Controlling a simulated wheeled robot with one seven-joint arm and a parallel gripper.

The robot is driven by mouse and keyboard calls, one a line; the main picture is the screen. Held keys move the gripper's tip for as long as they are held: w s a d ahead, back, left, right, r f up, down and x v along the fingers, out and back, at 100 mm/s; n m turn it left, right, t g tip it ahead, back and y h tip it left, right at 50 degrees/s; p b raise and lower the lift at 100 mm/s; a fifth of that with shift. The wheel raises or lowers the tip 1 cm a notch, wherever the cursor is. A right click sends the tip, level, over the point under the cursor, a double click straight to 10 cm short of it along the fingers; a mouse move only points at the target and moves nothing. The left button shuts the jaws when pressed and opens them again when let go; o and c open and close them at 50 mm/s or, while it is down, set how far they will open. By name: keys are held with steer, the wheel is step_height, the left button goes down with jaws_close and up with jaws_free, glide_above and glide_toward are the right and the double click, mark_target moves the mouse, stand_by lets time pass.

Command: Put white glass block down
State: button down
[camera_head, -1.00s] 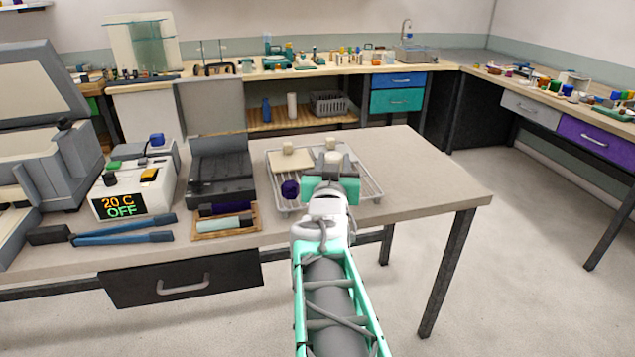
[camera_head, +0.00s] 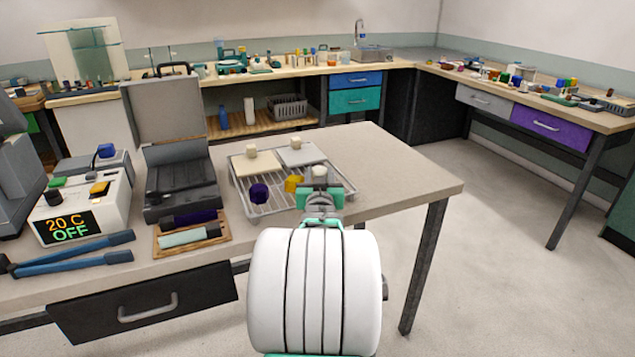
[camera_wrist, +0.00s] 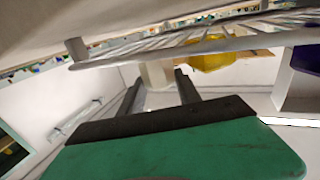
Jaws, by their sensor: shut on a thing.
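My gripper (camera_head: 320,184) is at the front right part of the wire rack (camera_head: 262,209). In the wrist view its two dark fingers (camera_wrist: 158,92) are shut on a pale white block (camera_wrist: 156,73). The white block (camera_head: 319,171) shows as a small pale top at the gripper in the head view. The wrist view shows the rack's wires (camera_wrist: 125,59) close to the block; I cannot tell whether they touch. A yellow block (camera_head: 293,184) is just left of my gripper, and a dark purple block (camera_head: 259,193) is further left.
Two flat pads, one cream (camera_head: 266,165) and one grey (camera_head: 305,154), lie on the rack's back part, each with a pale block. An open black case (camera_head: 180,190), a wooden tray (camera_head: 190,245) and a heater reading 20 C OFF (camera_head: 82,210) stand left. The table's right side is clear.

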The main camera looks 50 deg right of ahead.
steer(key=shift+f, duration=0.2)
steer(key=shift+f, duration=0.15)
steer(key=c, duration=1.3)
jaws_free()
steer(key=shift+f, duration=0.1)
steer(key=shift+o, duration=0.9)
